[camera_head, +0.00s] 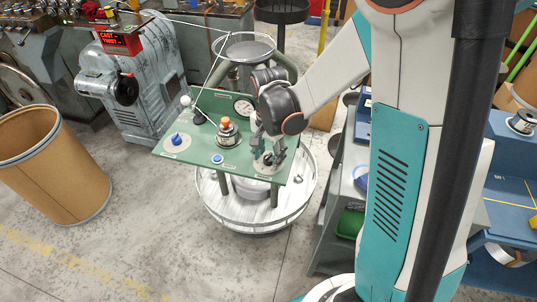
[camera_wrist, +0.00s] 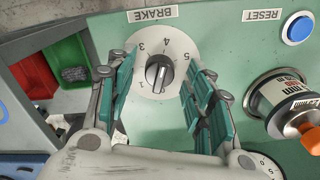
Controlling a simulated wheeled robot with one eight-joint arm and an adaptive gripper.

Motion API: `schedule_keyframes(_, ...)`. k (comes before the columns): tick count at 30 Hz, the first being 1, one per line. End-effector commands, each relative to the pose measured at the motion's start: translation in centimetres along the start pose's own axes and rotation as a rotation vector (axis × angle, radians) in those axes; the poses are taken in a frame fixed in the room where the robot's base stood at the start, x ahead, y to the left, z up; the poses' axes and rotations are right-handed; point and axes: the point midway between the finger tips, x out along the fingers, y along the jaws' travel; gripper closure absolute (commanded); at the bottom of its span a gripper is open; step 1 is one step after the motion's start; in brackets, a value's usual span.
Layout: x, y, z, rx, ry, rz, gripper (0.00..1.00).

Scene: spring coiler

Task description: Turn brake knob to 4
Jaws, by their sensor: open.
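The brake knob (camera_wrist: 159,73) is a dark round knob with a raised grip bar on a white dial, under a label that reads BRAKE upside down. Numbers 1, 3, 4 and 5 show around the dial. I cannot tell surely which number the knob points to. My gripper (camera_wrist: 160,66) is open, with one teal-padded finger on each side of the knob. A gap shows between knob and pads. In the head view my gripper (camera_head: 268,157) is over the right front of the green panel (camera_head: 200,157) and partly hides the brake dial.
A blue RESET button (camera_wrist: 299,29) and an orange-topped metal fitting (camera_wrist: 285,103) are right of the dial in the wrist view. The panel also bears a blue knob (camera_head: 176,139) and a gauge (camera_head: 244,106). A brown drum (camera_head: 50,165) stands on the floor at left.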

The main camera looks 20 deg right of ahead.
Motion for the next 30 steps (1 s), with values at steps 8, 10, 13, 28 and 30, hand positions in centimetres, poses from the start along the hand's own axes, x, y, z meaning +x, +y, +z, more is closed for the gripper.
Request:
schedule_keyframes(8, -4.0, 0.1, 0.0, 0.0, 0.0, 0.0, 0.52)
schedule_keyframes(10, -5.5, 0.1, 0.1, 0.0, 0.0, 0.0, 0.52)
schedule_keyframes(13, -7.4, 0.0, 0.0, 0.0, 0.0, 0.0, 0.52)
schedule_keyframes(28, -11.7, 0.0, 0.0, 0.0, 0.0, 0.0, 0.52)
schedule_keyframes(30, -11.7, 0.0, 0.0, 0.0, 0.0, 0.0, 0.52)
